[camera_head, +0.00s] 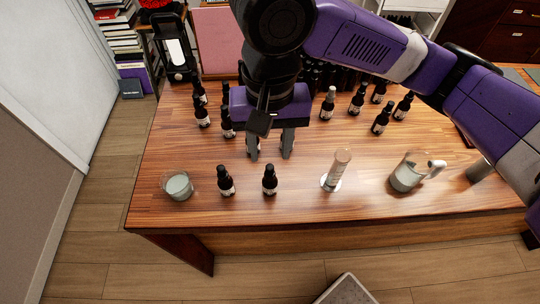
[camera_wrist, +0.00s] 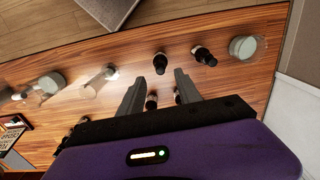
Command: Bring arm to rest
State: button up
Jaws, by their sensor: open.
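My gripper (camera_head: 270,145) is open and points down above the wooden table (camera_head: 290,210), behind the two front dropper bottles. Nothing shows between its fingers at their tips in the head view. In the wrist view my gripper (camera_wrist: 158,85) shows both fingers apart. One dark dropper bottle (camera_head: 270,180) stands in front of the fingers, and another dark dropper bottle (camera_head: 226,181) stands to its left. Both are upright and apart from the fingers. In the wrist view these bottles (camera_wrist: 160,62) stand beyond the fingertips. My arm partly hides the bottles at the back.
A glass beaker (camera_head: 178,185) stands at the left, a graduated cylinder (camera_head: 337,170) in the middle and a glass pitcher (camera_head: 408,174) at the right. Several dark bottles (camera_head: 382,119) stand at the back right, and several more (camera_head: 202,112) at the back left. The front table edge is clear.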

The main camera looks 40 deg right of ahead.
jog(key=shift+r, duration=1.05)
